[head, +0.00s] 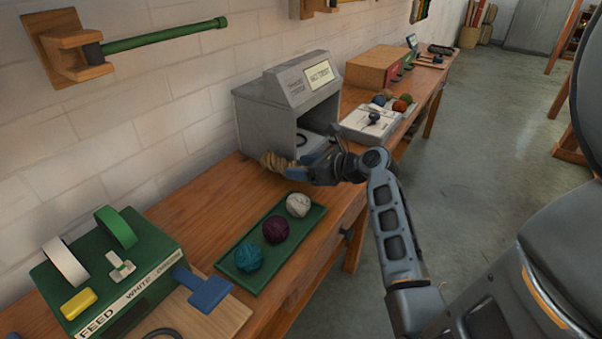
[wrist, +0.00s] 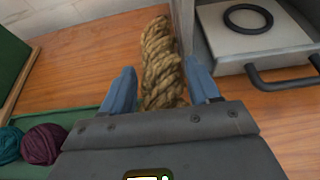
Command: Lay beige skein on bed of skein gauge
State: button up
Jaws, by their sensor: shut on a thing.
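The beige skein (wrist: 162,50) is a twisted rope-like hank between the two blue fingers of my gripper (wrist: 161,80). My gripper is shut on it. In the head view the skein (head: 273,162) pokes out left of my gripper (head: 296,172), in front of the grey hooded box that looks like the skein gauge (head: 262,120). In the wrist view the gauge's pale bed (wrist: 222,38), with a black ring on it and a dark handle in front, lies right of the skein. The skein is outside the housing, over the wooden bench. Its height above the bench is unclear.
A green tray (head: 309,230) with white, purple and teal balls lies front left of the gauge. A green feed box (head: 150,262) stands at the near left. A white unit (head: 362,128) with balls behind it and a wooden box (head: 374,68) stand farther right.

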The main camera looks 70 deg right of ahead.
notch_tip(320, 180, up, 5)
jog(key=shift+s+f, duration=0.15)
jog(key=shift+f, duration=0.05)
jog(key=s+a, duration=0.2)
jog(key=s, duration=0.7)
jog(key=s+a, duration=0.2)
jog(key=s, duration=0.7)
jog(key=shift+s+a+f, duration=0.15)
jog(key=shift+s+a, duration=0.2)
jog(key=shift+s, duration=0.05)
